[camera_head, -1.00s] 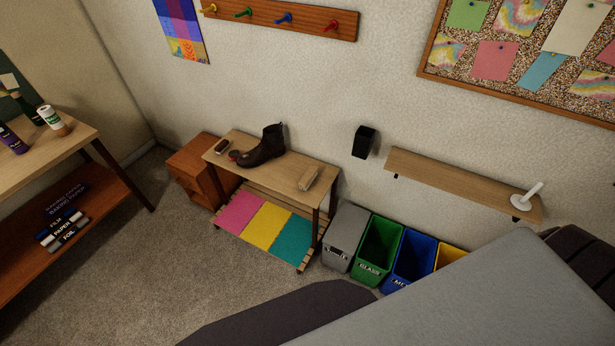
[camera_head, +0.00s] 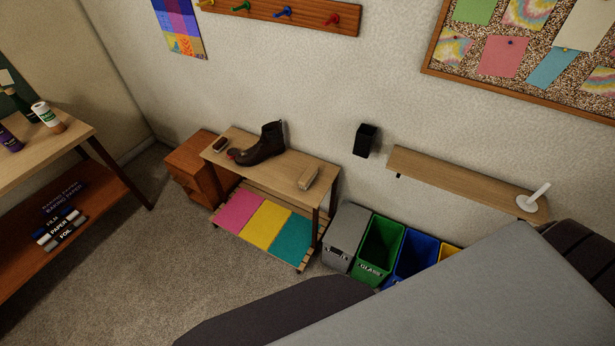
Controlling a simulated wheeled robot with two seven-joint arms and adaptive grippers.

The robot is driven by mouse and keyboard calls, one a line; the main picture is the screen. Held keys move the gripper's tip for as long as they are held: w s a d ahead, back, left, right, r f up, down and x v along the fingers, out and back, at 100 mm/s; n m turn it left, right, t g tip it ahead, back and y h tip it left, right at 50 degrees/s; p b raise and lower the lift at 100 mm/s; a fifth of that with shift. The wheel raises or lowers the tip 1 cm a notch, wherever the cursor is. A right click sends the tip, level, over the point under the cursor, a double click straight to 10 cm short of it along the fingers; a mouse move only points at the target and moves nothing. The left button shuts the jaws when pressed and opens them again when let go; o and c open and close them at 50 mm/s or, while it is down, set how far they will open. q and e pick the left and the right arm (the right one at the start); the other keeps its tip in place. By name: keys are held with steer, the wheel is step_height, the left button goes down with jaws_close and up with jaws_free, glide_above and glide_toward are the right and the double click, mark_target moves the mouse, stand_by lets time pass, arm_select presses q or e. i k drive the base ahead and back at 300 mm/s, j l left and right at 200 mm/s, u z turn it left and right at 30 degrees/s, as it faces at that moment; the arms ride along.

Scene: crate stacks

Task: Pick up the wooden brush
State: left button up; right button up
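A small bench (camera_head: 268,168) stands against the back wall. A light wooden block that looks like a brush (camera_head: 307,178) lies near the right end of its top. A darker brown brush-like piece (camera_head: 220,145) lies near the left end. I cannot make out bristles on either. Neither of my grippers is in view.
A brown boot (camera_head: 264,147) stands on the bench between the two pieces. Right of the bench are a grey bin (camera_head: 346,232), a green bin (camera_head: 381,248) and a blue bin (camera_head: 418,256). A wooden cabinet (camera_head: 192,170) stands at its left. Carpet in front is clear.

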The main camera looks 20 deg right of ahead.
mark_target(310, 172)
steer(key=i+l+u, duration=0.15)
steer(key=i+l, duration=0.3)
steer(key=i+l+u, duration=0.15)
steer(key=i+l, duration=0.25)
steer(key=l, duration=0.15)
